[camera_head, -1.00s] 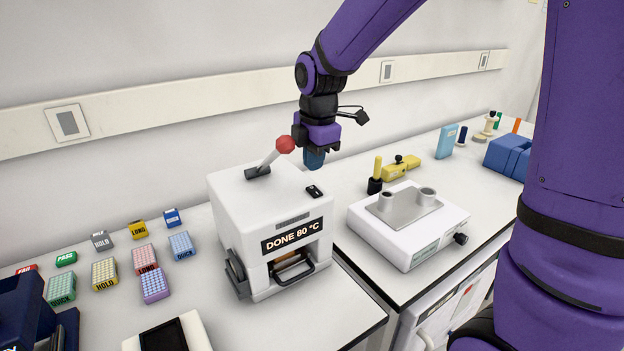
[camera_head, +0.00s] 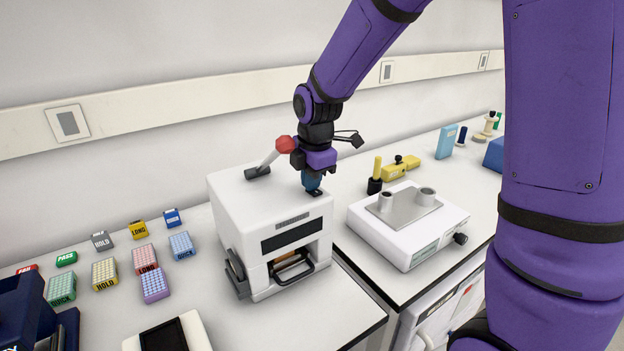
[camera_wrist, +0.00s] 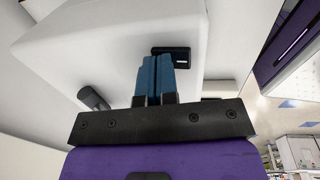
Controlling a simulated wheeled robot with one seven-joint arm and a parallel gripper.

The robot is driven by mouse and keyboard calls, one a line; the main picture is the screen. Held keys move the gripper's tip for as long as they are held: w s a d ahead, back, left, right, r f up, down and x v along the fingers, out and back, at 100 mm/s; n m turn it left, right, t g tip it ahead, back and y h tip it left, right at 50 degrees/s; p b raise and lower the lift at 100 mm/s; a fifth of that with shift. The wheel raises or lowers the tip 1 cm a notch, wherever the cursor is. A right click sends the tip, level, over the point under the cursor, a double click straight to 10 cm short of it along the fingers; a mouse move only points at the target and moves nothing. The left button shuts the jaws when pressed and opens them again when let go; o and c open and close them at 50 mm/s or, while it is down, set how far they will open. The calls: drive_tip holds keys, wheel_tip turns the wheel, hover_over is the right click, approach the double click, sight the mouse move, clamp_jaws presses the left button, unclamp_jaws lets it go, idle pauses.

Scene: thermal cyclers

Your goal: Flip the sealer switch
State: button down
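The sealer (camera_head: 240,205) is a white box with a red-knobbed lever (camera_head: 272,156) on top and a front drawer handle. Its front display (camera_head: 292,237) is dark. The small black switch (camera_head: 317,192) is on the top near the front right edge. My gripper (camera_head: 312,182) points down with its blue fingertips at the switch. In the wrist view the blue fingers (camera_wrist: 155,75) are together with nothing between them, and the black switch (camera_wrist: 172,54) shows just beyond their tips. I cannot tell whether they still touch it.
A white device with two cups (camera_head: 405,225) stands to the right on the neighbouring bench. Several coloured blocks (camera_head: 145,258) lie left of the sealer. A dark blue machine (camera_head: 30,315) is at the left front. The wall is behind.

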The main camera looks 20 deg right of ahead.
drive_tip(key=shift+s+f, duration=0.2)
drive_tip(key=shift+s, duration=0.1)
drive_tip(key=shift+s+d+r, duration=0.15)
drive_tip(key=shift+s, duration=0.45)
drive_tip(key=shift+w+r, duration=0.1)
wheel_tip(320, 180, up, 11)
drive_tip(key=s, duration=0.1)
drive_tip(key=shift+s+f, duration=0.15)
drive_tip(key=shift+f, duration=0.05)
drive_tip(key=shift+d, duration=0.1)
idle(0.4)
